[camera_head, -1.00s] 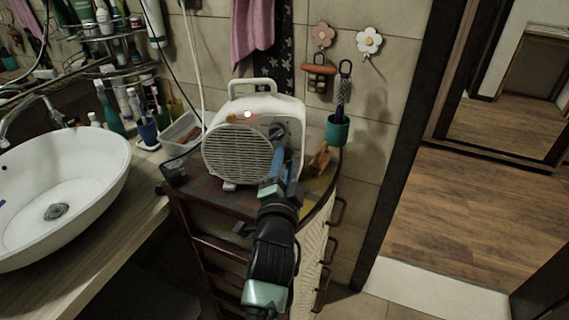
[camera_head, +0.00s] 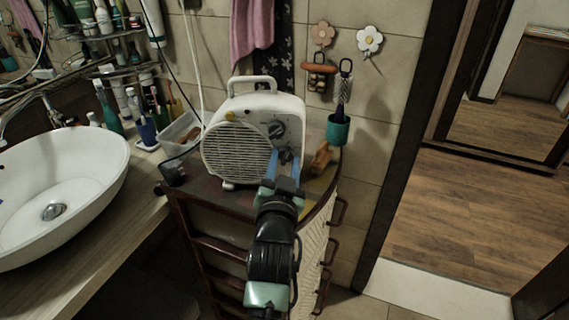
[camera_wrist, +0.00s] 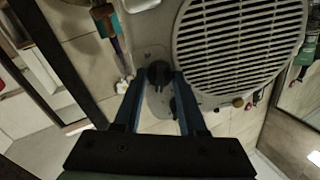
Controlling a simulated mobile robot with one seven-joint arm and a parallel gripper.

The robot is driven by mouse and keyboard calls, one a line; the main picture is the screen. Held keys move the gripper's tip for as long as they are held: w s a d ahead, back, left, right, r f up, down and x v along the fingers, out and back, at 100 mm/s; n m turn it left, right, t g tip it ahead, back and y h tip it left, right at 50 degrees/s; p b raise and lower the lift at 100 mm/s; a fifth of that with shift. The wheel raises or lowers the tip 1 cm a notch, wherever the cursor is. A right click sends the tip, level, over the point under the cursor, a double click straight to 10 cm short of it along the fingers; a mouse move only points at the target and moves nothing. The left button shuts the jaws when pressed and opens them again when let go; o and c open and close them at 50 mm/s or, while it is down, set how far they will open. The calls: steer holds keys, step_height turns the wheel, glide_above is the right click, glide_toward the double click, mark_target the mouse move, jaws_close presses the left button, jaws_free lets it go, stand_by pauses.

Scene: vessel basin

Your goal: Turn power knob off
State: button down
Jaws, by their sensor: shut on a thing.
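A white heater (camera_head: 288,110) with a round grille stands on the small cabinet. Its upper dial (camera_head: 277,129) is in plain view at the grille's right. The lower knob, taken as the power knob, is mostly hidden behind my gripper (camera_head: 285,158) in the head view. In the wrist view, which looks upside down, the dark power knob (camera_wrist: 158,73) sits between the blue fingertips of my gripper (camera_wrist: 160,77), which is shut on it. The small lamp (camera_head: 248,115) on the heater's top front is unlit.
The cabinet top (camera_head: 215,199) carries the heater, with a wooden object (camera_head: 320,157) close at right. A teal cup (camera_head: 338,129) hangs on the wall. A white sink (camera_head: 85,190) is at left. Free floor (camera_head: 460,210) lies through the doorway at right.

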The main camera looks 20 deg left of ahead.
steer(key=shift+n, duration=0.9)
steer(key=shift+c, duration=2.3)
jaws_free()
steer(key=b+v, duration=0.1)
steer(key=v, duration=1.2)
steer(key=shift+r, duration=0.15)
